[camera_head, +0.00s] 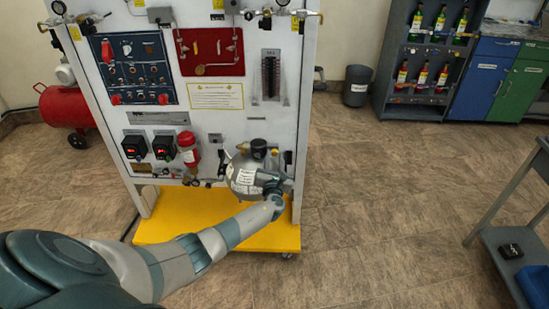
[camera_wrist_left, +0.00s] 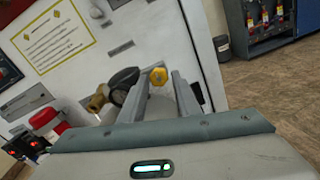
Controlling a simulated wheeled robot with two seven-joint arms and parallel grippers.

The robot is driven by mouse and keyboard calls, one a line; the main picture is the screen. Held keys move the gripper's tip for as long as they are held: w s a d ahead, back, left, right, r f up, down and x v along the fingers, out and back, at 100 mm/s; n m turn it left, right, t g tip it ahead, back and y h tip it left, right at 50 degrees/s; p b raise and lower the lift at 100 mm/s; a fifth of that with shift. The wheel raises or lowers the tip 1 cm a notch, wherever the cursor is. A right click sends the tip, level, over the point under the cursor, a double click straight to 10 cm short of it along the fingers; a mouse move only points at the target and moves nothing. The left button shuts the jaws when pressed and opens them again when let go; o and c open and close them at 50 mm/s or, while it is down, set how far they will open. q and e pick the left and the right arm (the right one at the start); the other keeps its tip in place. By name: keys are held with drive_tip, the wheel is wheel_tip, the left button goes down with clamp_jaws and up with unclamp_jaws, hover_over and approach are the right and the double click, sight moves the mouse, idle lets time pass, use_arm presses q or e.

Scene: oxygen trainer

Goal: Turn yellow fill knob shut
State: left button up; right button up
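The yellow fill knob (camera_wrist_left: 158,76) shows in the left wrist view at the far end of my left gripper, between the tips of its two fingers. The fingers of the left gripper (camera_wrist_left: 162,84) stand apart, and I cannot tell whether they touch the knob. Beside the knob are a black round part (camera_wrist_left: 124,78) and a brass fitting (camera_wrist_left: 97,99). In the head view, my left gripper (camera_head: 271,184) is at the right side of the grey tank (camera_head: 243,176) and hides part of it. The knob is very small there. My right gripper is not in view.
The tank is mounted at the lower right of a white panel (camera_head: 215,118) on a yellow base (camera_head: 185,215). A red cylinder (camera_head: 188,150) is to its left. A grey cart (camera_head: 505,240) stands at the right, with open floor between.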

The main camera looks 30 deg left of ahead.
use_arm(q)
drive_tip(key=shift+s+d+r, duration=0.1)
